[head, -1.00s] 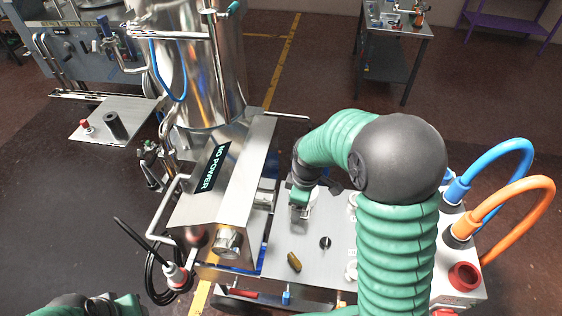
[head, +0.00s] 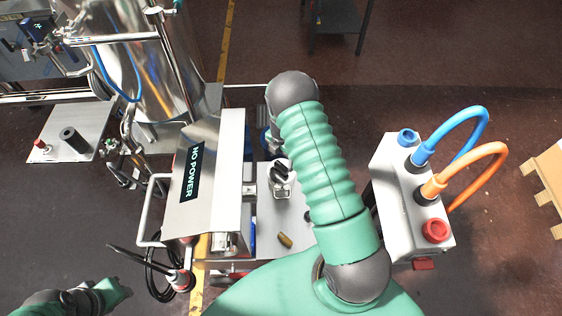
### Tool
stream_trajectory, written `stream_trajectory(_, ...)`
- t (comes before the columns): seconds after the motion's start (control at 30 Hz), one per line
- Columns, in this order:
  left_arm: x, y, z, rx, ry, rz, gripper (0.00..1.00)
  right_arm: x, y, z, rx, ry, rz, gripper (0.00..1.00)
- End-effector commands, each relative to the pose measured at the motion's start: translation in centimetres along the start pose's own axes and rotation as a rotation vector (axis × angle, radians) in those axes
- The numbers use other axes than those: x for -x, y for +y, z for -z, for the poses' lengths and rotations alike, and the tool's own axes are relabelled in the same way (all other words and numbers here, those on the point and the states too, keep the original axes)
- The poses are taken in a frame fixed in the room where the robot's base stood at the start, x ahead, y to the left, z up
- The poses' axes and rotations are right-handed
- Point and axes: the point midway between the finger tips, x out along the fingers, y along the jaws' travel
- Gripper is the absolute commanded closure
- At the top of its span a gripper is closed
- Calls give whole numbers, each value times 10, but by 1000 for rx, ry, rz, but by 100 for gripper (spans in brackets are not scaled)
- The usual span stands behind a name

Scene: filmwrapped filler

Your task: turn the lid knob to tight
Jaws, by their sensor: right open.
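A steel plate (head: 268,212) lies right of the sloped steel housing. A small dark knob (head: 307,216) shows on it at the edge of my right arm, which partly hides it; I cannot tell if this is the lid knob or read any tight mark. My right gripper (head: 281,189) points down over the plate, up and left of that knob. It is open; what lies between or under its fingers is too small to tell. My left gripper (head: 122,288) is at the lower left, away from the machine; its fingers are unclear.
The steel housing (head: 211,170) labelled NO POWER has a round metal fitting (head: 222,242) at its front. A brown-green piece (head: 285,240) lies on the plate. A white box (head: 395,170) with blue and orange hoses stands right. A tall steel vessel (head: 140,70) stands behind.

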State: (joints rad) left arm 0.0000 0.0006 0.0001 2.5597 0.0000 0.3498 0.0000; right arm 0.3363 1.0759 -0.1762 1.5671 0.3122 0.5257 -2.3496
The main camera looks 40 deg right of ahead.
Motion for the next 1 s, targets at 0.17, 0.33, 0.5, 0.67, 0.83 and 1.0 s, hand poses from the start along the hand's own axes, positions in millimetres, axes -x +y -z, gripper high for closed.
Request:
stream_trajectory(0.17,7,0,2,0,0,0,64,-30,-1,1,-1,0,1,21)
stream_trajectory(0.33,8,0,2,0,0,0,64,-40,0,2,0,-1,-1,21)
stream_trajectory(0.5,7,0,2,0,0,0,64,-42,1,0,0,0,-1,21)
stream_trajectory(0.67,7,0,2,0,0,0,64,-41,0,0,0,0,-1,38)
stream_trajectory(0.83,7,0,2,0,0,0,64,-41,0,0,-1,0,-2,60)
stream_trajectory(1.0,7,0,2,0,0,0,64,-41,0,-1,-1,-2,-2,82)
